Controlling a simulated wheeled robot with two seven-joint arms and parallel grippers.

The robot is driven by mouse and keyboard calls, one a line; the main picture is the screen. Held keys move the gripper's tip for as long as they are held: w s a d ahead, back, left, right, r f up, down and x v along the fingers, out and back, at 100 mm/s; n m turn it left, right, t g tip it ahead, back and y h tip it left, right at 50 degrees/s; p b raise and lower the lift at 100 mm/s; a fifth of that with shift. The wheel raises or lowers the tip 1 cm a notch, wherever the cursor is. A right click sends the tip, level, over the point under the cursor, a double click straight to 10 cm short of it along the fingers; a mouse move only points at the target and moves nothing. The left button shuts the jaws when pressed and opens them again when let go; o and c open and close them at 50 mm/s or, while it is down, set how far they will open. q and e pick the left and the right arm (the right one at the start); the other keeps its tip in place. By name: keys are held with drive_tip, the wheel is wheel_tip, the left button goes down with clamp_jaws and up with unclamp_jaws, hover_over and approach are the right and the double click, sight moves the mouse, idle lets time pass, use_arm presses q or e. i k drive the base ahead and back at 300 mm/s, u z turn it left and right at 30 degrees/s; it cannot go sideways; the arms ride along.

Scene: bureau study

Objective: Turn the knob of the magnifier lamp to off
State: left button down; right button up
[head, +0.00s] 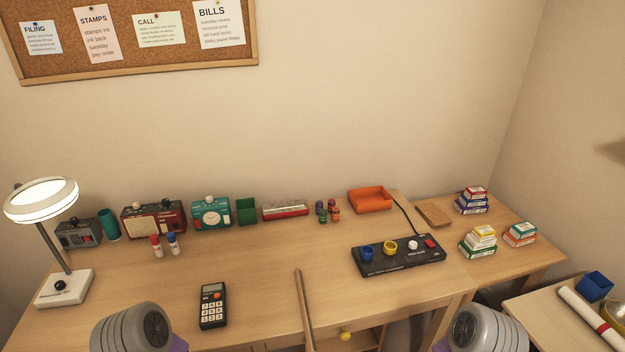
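The magnifier lamp (41,200) stands at the left end of the desk. Its round ring head glows white, and a thin dark arm joins it to a white block base (76,292). A dark round knob (59,286) sits on top of the base; its pointer direction is too small to tell. A grey rounded part of each of my arms shows at the bottom edge, one left of centre, close to the right of the lamp base in the picture, and one at the right. Neither gripper is in view.
A calculator (212,305) lies right of the lamp base. Glue bottles (157,247), a red radio (153,219) and a teal clock (211,213) stand behind. A wooden stick (304,308) rises at the front. The desk's middle is clear.

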sight(60, 284)
drive_tip(key=u, duration=2.35)
drive_tip(key=i, duration=1.05)
drive_tip(key=z, duration=0.25)
